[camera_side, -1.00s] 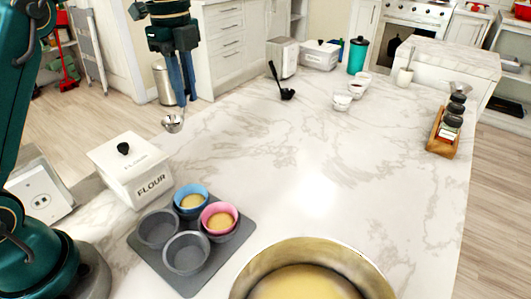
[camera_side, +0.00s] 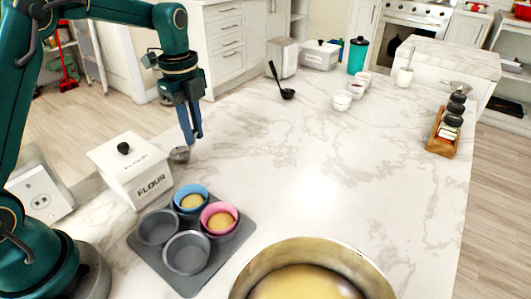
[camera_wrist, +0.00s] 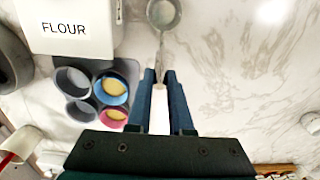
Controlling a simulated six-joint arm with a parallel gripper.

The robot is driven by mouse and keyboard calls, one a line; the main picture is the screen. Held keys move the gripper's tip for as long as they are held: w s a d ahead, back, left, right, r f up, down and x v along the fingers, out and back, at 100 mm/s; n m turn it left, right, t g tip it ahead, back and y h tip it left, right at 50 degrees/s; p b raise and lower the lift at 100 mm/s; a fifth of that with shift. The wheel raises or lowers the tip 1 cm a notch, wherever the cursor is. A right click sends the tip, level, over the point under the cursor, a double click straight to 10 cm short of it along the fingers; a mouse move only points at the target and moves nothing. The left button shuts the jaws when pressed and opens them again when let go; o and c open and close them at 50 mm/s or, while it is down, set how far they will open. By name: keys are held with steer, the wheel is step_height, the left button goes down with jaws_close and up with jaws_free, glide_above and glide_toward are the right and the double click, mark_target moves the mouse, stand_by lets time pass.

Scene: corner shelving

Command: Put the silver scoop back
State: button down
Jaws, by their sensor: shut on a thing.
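The silver scoop (camera_side: 180,155) shows beside the right side of the white flour canister (camera_side: 130,170). My gripper (camera_side: 192,140) points down and is shut on the scoop's handle. In the wrist view the scoop (camera_wrist: 164,14) extends away from the fingertips of my gripper (camera_wrist: 159,76), with its bowl at the top edge. The canister (camera_wrist: 68,30) is left of it there. The canister's lid with a black knob is on. I cannot tell whether the scoop touches the counter.
A grey muffin tray (camera_side: 237,240) with several cups, some holding batter, sits in front of the canister. A large metal bowl (camera_side: 258,262) is at the front. A black ladle (camera_side: 287,94) lies farther back. The counter's middle (camera_side: 310,165) is clear.

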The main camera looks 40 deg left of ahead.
steer(key=shift+f, duration=0.15)
steer(key=c, duration=0.8)
jaws_free()
steer(key=s+d+r+n+t, duration=0.1)
steer(key=s+r+n, duration=0.1)
steer(key=r, duration=0.5)
steer(key=s+d+r+n, duration=0.2)
steer(key=r+n, duration=0.1)
steer(key=r, duration=0.5)
steer(key=s+d+f+n+t, duration=0.1)
steer(key=s+f+n, duration=0.1)
steer(key=s+n, duration=0.2)
steer(key=s+d+f+n+t, duration=0.2)
steer(key=s+f+n, duration=0.1)
steer(key=s+n, duration=0.1)
steer(key=s+d+f+n+t, duration=0.1)
steer(key=s+f+n, duration=0.2)
steer(key=s+n, duration=0.1)
steer(key=shift+s+d+n, duration=0.25)
steer(key=shift+s+n, duration=0.15)
steer(key=shift+s, duration=0.45)
